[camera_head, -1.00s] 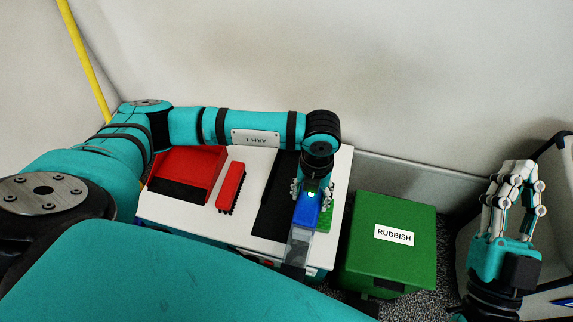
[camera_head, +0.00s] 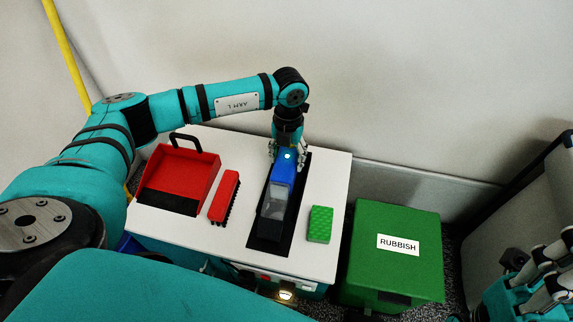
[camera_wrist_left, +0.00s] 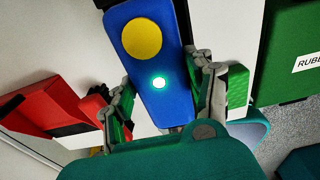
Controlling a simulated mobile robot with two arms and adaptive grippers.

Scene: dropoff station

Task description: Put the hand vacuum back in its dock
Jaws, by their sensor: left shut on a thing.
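The hand vacuum (camera_head: 283,172) has a blue body and a clear grey nozzle pointing toward the front. It is lined up over a long black rectangle (camera_head: 262,238) on the white worktop, perhaps its dock. I cannot tell if it touches the black surface. My left gripper (camera_head: 288,160) comes down from behind and is shut on the vacuum's rear end. In the left wrist view the fingers flank the blue body (camera_wrist_left: 150,55), with its yellow disc and a lit green light. My right gripper (camera_head: 545,282) is partly cut off at the lower right.
On the white worktop (camera_head: 325,170), a red dustpan (camera_head: 190,170) and a red brush (camera_head: 225,195) lie left of the black rectangle. A green sponge (camera_head: 320,224) lies close on its right. A green rubbish bin (camera_head: 395,240) stands right of the worktop. A wall (camera_head: 380,80) rises behind.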

